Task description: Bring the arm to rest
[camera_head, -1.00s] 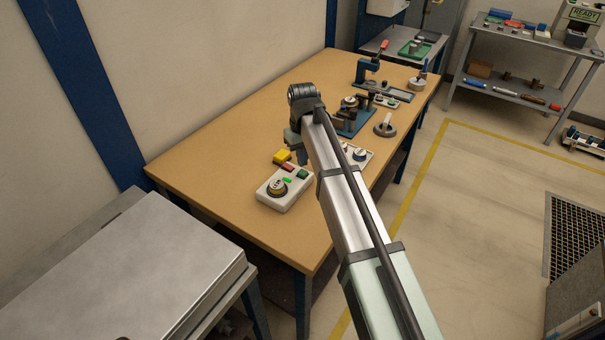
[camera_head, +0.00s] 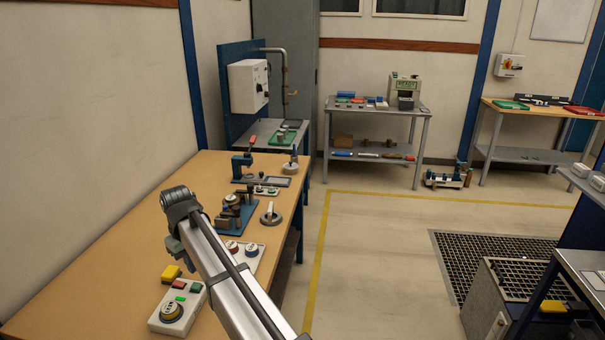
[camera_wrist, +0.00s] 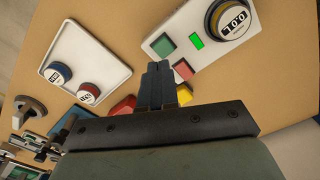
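My arm reaches over the wooden workbench (camera_head: 120,232) in the head view. My gripper (camera_head: 176,247) hangs over the bench near the white meter box, partly hidden by my wrist. In the wrist view my gripper (camera_wrist: 158,70) has its two dark fingers together, with nothing visible between them. The fingers appear in front of the bench top, beside the white meter box (camera_wrist: 188,24) with its round dial, lit green display and green and red buttons. Whether the fingers touch anything cannot be told.
A yellow block (camera_head: 170,272) lies by the meter box. A white panel with two knobs (camera_wrist: 85,45) and a blue fixture (camera_head: 236,217) are on the bench. A shelf table (camera_head: 376,112) stands behind. Open floor (camera_head: 380,250) lies to the right.

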